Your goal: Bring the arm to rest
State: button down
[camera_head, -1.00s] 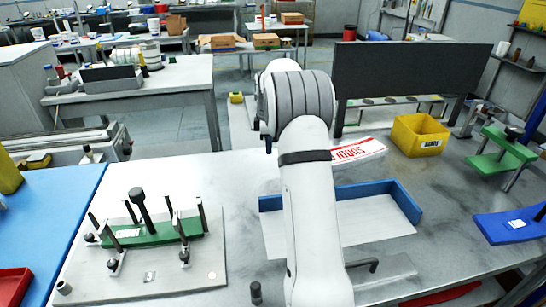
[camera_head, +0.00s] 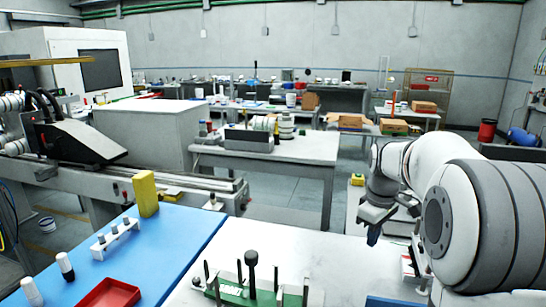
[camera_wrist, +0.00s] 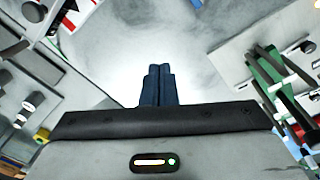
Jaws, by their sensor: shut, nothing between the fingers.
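My white and grey arm comes in at the right of the head view. My gripper (camera_head: 373,236) hangs from its wrist, dark blue fingers pointing down, above the table near its far edge. In the wrist view my gripper (camera_wrist: 158,72) has its two dark fingers side by side, shut and empty. No object is in contact with the fingertips there. The arm's large grey joint covers the right part of the table in the head view.
A green fixture (camera_head: 232,292) with dark posts stands on the pale table (camera_head: 290,245). It also shows in the wrist view (camera_wrist: 268,82). On the blue surface (camera_head: 180,235) at left are a red tray (camera_head: 109,293), a yellow block (camera_head: 146,194) and a white vial rack (camera_head: 115,238).

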jog(key=s+a+f+m, duration=0.1)
jog(key=s+a+m, duration=0.1)
jog(key=s, duration=0.6)
jog(key=s+a+f+m+t, duration=0.1)
jog(key=s+a+f+m, duration=0.1)
jog(key=s, duration=0.6)
jog(key=s+a+f+m, duration=0.2)
jog(key=s+a+m, duration=0.1)
jog(key=s+a, duration=0.3)
jog(key=shift+s+m+t, duration=0.3)
jog(key=shift+s+m, duration=0.1)
jog(key=shift+s, duration=0.6)
jog(key=c, duration=2.1)
grip_release()
jog(key=shift+r, duration=0.1)
